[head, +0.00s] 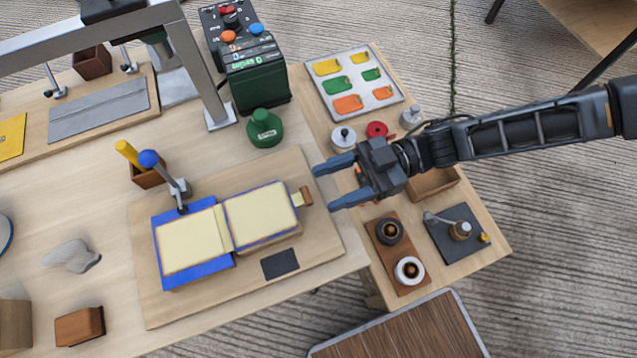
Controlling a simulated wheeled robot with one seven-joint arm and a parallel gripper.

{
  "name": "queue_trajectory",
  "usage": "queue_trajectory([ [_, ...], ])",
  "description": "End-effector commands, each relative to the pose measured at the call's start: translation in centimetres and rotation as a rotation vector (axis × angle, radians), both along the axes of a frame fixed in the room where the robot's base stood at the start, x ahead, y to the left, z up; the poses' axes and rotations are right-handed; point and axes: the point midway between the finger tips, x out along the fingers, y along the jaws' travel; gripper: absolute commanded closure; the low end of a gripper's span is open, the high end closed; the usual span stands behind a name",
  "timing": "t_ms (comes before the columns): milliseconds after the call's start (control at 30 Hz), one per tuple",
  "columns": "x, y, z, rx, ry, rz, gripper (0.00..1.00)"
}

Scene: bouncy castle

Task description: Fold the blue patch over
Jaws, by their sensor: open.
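The blue patch (167,254) lies on a wooden board, with a cream left part whose blue border is wide. A cream right part (260,212) with a thin blue edge joins it and looks slightly raised. A brown tab (306,196) sticks out at the right end. A clamp with a blue knob (149,158) touches the patch's upper left edge. My gripper (326,188) is open and empty, its blue fingers pointing left toward the tab, just to its right. I cannot tell its height above the table.
The wooden board (160,305) has a dark rectangle (280,263) below the patch. A green bottle (265,128) and a dark green control box (258,80) stand behind. A metal frame (197,70) rises at upper left. A tray of coloured patches (313,92) lies at upper right.

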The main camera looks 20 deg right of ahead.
Motion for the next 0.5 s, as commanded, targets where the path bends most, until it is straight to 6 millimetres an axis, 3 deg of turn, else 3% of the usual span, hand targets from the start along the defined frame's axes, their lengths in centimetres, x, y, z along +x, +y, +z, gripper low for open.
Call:
queue_trajectory([
  [200, 0.0, 2.5, 0.1, 0.0, 0.001, -0.001, 0.4],
  [500, 0.0, 3.1, 0.0, 0.0, 0.0, -0.002, 0.4],
])
